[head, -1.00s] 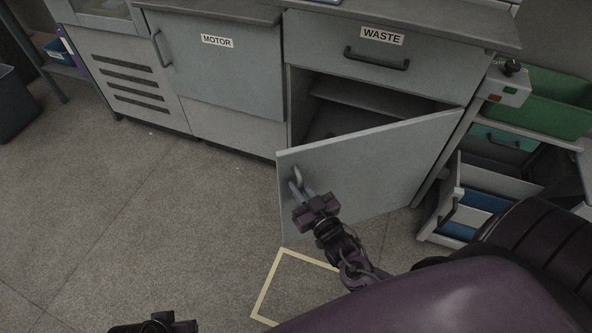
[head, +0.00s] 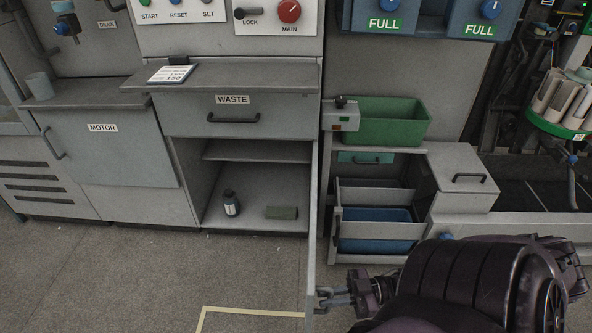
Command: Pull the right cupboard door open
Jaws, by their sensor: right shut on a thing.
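The right cupboard door (head: 312,235) under the drawer marked WASTE stands wide open. I see it almost edge-on, as a thin grey strip pointing toward me. My right gripper (head: 325,298) is at the near, free end of the door, shut on its handle, which is small and partly hidden by the fingers. The cupboard (head: 216,151) is open to view, with a shelf across its upper part. My left gripper is out of view.
Right of the door stand an open drawer unit (head: 376,231) and a green bin (head: 378,120). Floor with a yellow line (head: 250,311) is clear in front.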

